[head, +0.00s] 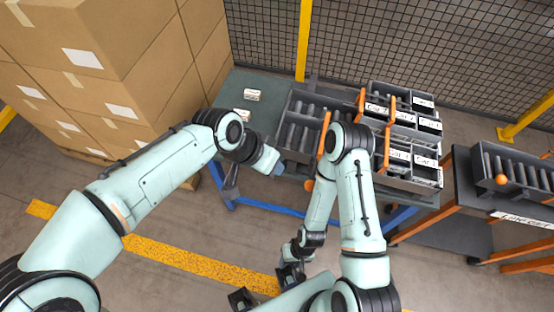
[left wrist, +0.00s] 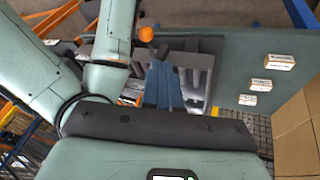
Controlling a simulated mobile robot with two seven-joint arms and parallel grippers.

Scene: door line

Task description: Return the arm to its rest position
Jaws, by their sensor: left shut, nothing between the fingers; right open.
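My left arm reaches in from the left in the head view.
The green table (head: 240,85) carries small labelled boxes (head: 252,95), a roller tray (head: 296,138) and labelled bins (head: 405,120). Stacked cartons (head: 110,60) stand at left. A side table (head: 445,220) with rollers and an orange ball (head: 501,179) is at right. Mesh fencing closes the back.

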